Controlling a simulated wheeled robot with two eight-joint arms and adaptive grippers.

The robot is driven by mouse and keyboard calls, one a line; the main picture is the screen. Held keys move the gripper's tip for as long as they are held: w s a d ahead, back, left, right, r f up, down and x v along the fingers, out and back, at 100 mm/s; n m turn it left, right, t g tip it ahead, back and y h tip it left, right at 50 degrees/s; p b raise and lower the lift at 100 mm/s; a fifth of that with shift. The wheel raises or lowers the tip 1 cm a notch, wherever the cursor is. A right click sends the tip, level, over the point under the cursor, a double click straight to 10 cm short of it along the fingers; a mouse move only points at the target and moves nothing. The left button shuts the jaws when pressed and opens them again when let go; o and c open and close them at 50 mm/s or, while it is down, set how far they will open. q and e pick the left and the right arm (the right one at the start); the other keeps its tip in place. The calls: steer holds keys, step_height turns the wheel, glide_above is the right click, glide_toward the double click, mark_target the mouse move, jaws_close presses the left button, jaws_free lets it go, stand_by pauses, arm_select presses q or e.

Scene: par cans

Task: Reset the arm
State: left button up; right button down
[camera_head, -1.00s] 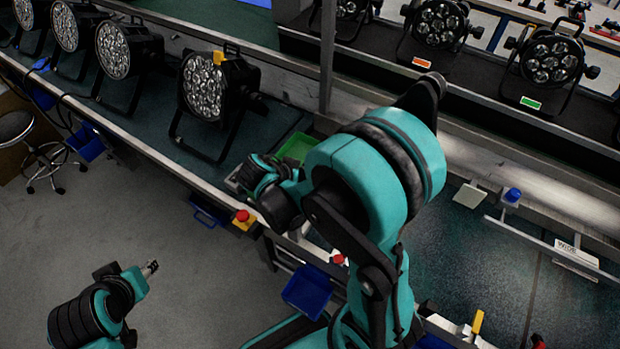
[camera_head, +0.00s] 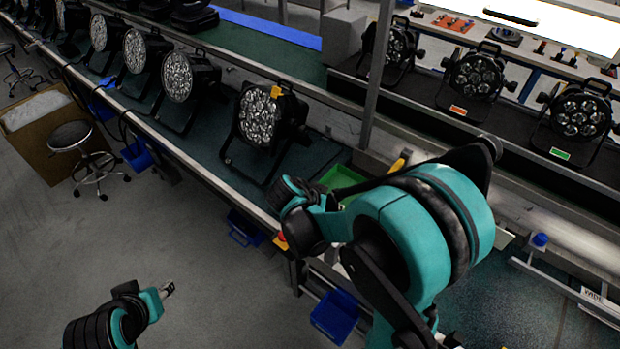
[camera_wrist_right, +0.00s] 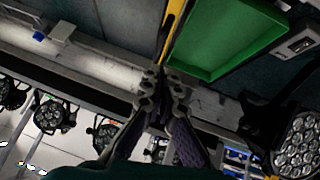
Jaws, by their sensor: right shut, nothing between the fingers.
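My right arm reaches over the near bench in the head view. Its gripper is largely hidden there behind my teal arm links. In the right wrist view my right gripper (camera_wrist_right: 158,84) is shut and empty, its fingertips together. They show against the grey bench rail, near the lower left of a green tray (camera_wrist_right: 232,73). A yellow strip (camera_wrist_right: 175,25) shows just beyond the fingertips; whether it touches them I cannot tell. My left gripper (camera_head: 167,290) is small at lower left in the head view, over the floor. Whether its fingers are apart is unclear.
A black par can (camera_head: 260,118) with a yellow tag stands on the bench left of the green tray (camera_head: 340,178). More par cans line both benches. A metal post (camera_head: 376,75) rises behind my right arm. A blue bin (camera_head: 335,316) hangs at the bench front.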

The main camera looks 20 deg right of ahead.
arm_select(q)
step_height(320, 180, down, 8)
steer(key=b, duration=0.7)
steer(key=shift+r+b, duration=0.2)
steer(key=shift+b, duration=0.15)
steer(key=shift+d, duration=0.1)
steer(key=shift+c, duration=0.5)
steer(key=shift+w+d, duration=0.1)
steer(key=shift+d, duration=0.05)
steer(key=shift+c, duration=0.2)
arm_select(e)
steer(key=s+a+r+n+t+y, duration=0.1)
steer(key=s+a+n+t+y, duration=0.4)
steer(key=s+a+n+y, duration=0.3)
steer(key=s+a+n, duration=0.2)
steer(key=a+n, duration=0.1)
